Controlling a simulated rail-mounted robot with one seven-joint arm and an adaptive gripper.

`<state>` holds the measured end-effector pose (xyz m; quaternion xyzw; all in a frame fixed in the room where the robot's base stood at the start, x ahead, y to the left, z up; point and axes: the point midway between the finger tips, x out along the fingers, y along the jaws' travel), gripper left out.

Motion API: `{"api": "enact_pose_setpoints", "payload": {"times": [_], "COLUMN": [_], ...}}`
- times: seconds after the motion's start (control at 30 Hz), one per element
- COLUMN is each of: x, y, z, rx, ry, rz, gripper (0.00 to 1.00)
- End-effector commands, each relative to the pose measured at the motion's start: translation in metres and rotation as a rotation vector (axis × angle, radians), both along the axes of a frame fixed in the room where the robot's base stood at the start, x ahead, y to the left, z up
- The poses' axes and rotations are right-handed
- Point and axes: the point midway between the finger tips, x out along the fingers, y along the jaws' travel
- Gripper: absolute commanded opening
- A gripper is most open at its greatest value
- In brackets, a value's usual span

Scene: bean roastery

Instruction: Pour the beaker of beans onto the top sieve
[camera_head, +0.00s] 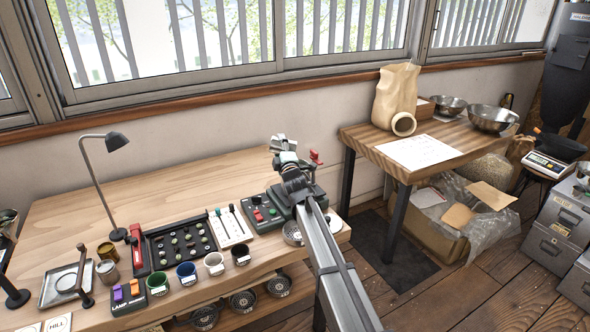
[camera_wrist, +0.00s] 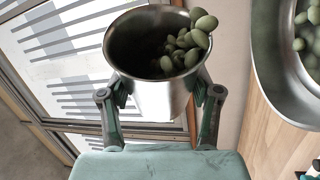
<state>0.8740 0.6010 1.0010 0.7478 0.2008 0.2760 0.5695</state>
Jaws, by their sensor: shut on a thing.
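A silver metal beaker (camera_wrist: 155,98) fills the middle of the wrist view, with my gripper (camera_wrist: 160,92) shut around its sides. It is tipped to the right; pale green beans (camera_wrist: 178,52) are heaped against its right side, and a few sit at or over the rim. A round metal-rimmed vessel (camera_wrist: 268,85), which looks like the sieve, is at the right edge, cut off by the frame, with similar beans in it. In the head view my gripper (camera_head: 283,152) is above the bench's right end; the beaker is hard to make out there.
The wooden bench (camera_head: 130,195) holds a desk lamp (camera_head: 117,141), a black tray with small beans (camera_head: 180,245), several cups (camera_head: 214,264) and a button box (camera_head: 263,214). Round pans (camera_head: 242,300) sit underneath.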

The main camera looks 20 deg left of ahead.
Motion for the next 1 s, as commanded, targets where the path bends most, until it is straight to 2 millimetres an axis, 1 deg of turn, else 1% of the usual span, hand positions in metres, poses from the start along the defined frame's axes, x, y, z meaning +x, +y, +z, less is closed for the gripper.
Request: {"api": "enact_pose_setpoints", "payload": {"times": [1.0], "x": [0.0008], "y": [-0.0022], "z": [-0.0013], "rx": [0.049], "ry": [0.018], "rz": [0.001], "gripper": [0.19]}}
